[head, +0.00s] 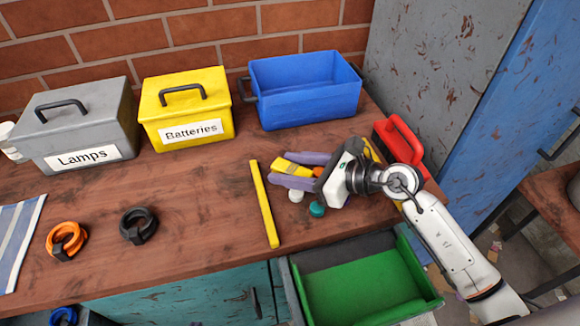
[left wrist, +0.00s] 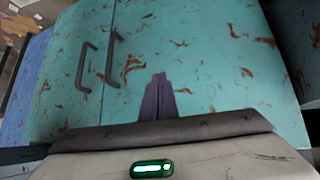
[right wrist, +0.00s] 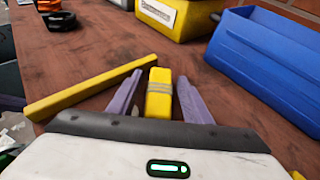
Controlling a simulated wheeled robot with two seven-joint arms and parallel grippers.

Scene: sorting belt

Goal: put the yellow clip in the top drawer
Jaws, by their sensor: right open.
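A yellow block with a grey band (right wrist: 158,95) lies on the bench between the spread fingers of my right gripper (right wrist: 158,90); it also shows in the head view (head: 290,167). It looks like the clip, but I cannot tell for sure. My right gripper (head: 295,170) is open, its purple fingers on either side of the block. An open drawer with a green floor (head: 360,285) juts out below the bench's front edge. My left gripper (left wrist: 160,98) is shut and empty in front of teal cabinet doors (left wrist: 200,60); it is out of the head view.
A long yellow bar (head: 264,205) lies left of my right gripper. White and teal caps (head: 317,209) lie close by. Grey Lamps (head: 80,120), yellow Batteries (head: 187,110) and blue (head: 305,90) bins stand behind. A red box (head: 405,140) is at right. Orange (head: 66,240) and black (head: 138,225) rings lie left.

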